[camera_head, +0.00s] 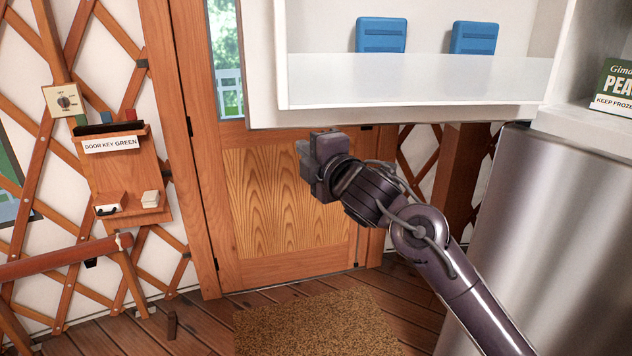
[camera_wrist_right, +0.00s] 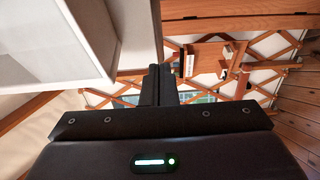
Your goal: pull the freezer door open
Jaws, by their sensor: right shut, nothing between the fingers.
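The freezer door (camera_head: 270,62) stands swung open across the top of the head view, its white inner side and clear-fronted shelf facing me. Its lower edge ends just above my right gripper (camera_head: 312,160), which is shut and empty. The door also fills the upper left of the right wrist view (camera_wrist_right: 55,40), beside the closed fingers (camera_wrist_right: 161,86). I cannot tell whether the fingers touch the door. The open freezer compartment (camera_head: 580,122) shows at the right. The door's handle is not visible. My left gripper is not in view.
Two blue ice packs (camera_head: 381,35) sit on the door shelf. A green box of peas (camera_head: 614,88) stands in the freezer. A wooden door (camera_head: 285,205) is behind my arm. A key rack (camera_head: 125,180) hangs at left, and a brown mat (camera_head: 315,325) lies on the floor.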

